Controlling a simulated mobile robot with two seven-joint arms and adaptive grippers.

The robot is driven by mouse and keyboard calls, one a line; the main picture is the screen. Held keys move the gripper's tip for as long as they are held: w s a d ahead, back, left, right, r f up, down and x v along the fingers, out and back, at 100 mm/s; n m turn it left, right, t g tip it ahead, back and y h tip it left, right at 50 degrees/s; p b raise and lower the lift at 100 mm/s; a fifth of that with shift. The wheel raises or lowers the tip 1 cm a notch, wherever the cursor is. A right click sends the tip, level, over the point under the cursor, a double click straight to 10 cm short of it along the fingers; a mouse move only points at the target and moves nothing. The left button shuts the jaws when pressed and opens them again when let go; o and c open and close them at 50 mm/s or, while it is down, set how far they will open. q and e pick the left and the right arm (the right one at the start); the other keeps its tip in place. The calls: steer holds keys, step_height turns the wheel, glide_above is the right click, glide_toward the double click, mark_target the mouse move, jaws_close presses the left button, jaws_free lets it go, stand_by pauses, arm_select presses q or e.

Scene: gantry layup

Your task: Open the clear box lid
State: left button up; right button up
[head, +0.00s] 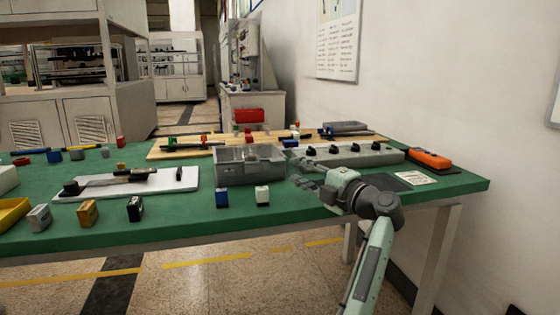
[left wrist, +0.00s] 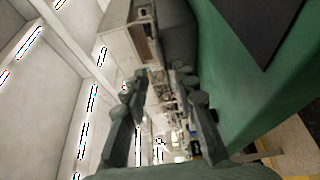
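The grey, see-through box (head: 250,173) stands near the middle of the green table in the head view. Its top looks flat and clear, and no raised lid shows. I cannot make out the lid's edge or any handle. My left gripper (head: 297,173) is just right of the box, pointing left toward its right side, with its fingers spread. In the left wrist view the fingers (left wrist: 163,72) are apart with nothing between them. Whether the fingers touch the box is unclear; a gap seems to show. My right gripper is in neither view.
A grey fixture with black knobs (head: 355,155) lies behind my gripper. Blue (head: 222,198) and white (head: 262,196) small blocks stand in front of the box. A white board (head: 150,190) lies left. An orange tool (head: 430,159) is at right. The green table's (head: 330,210) front strip is partly free.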

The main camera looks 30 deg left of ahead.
mark_target(280, 162)
arm_select(q)
steer(key=shift+x, duration=3.85)
steer(key=shift+w, duration=0.1)
steer(key=shift+c, duration=0.3)
jaws_close()
